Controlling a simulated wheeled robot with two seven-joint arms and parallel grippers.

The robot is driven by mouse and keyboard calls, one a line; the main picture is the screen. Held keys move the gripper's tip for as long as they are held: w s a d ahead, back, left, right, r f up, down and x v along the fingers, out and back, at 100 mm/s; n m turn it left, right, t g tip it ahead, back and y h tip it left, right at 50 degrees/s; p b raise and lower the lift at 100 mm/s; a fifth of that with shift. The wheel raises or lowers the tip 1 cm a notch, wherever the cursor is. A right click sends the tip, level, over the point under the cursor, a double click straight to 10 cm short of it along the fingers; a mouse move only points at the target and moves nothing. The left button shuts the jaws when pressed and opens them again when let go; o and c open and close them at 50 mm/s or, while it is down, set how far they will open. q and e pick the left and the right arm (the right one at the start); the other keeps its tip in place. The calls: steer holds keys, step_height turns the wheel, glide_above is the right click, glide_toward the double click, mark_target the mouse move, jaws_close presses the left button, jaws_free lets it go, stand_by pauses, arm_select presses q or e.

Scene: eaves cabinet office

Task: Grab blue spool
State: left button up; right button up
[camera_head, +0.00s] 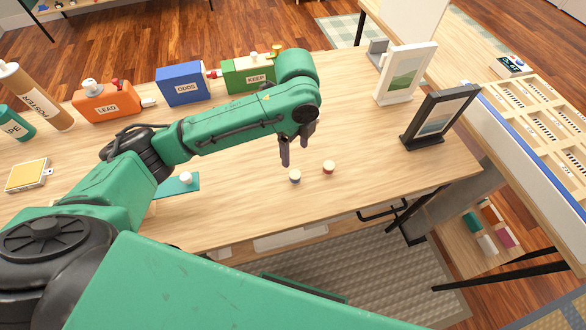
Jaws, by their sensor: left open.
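A small spool with a pale top and a dark bluish side (295,176) stands on the wooden desk (245,200); it looks like the blue spool. A second small spool with a pale top and a reddish side (328,167) stands just to its right, apart from it. My left gripper (295,154) points down above the desk, just behind the bluish spool in the picture. Its two fingers are apart with nothing between them. I cannot tell its exact height. My right gripper is not in view.
Orange LEAD (108,104), blue ODDS (184,85) and green KEEP (246,76) boxes line the back of the desk. A white picture frame (406,73) and a dark one (438,116) stand at right. A teal pad (178,189) with a white-topped piece lies left.

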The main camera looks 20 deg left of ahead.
mark_target(295, 174)
arm_select(q)
steer(key=f, duration=0.4)
steer(key=shift+s+d, duration=0.1)
steer(key=shift+s, duration=0.2)
steer(key=f, duration=0.3)
steer(key=f+p, duration=0.1)
steer(key=f, duration=0.1)
steer(key=shift+w+f, duration=0.2)
steer(key=shift+f, duration=0.65)
steer(key=c, duration=0.3)
jaws_close()
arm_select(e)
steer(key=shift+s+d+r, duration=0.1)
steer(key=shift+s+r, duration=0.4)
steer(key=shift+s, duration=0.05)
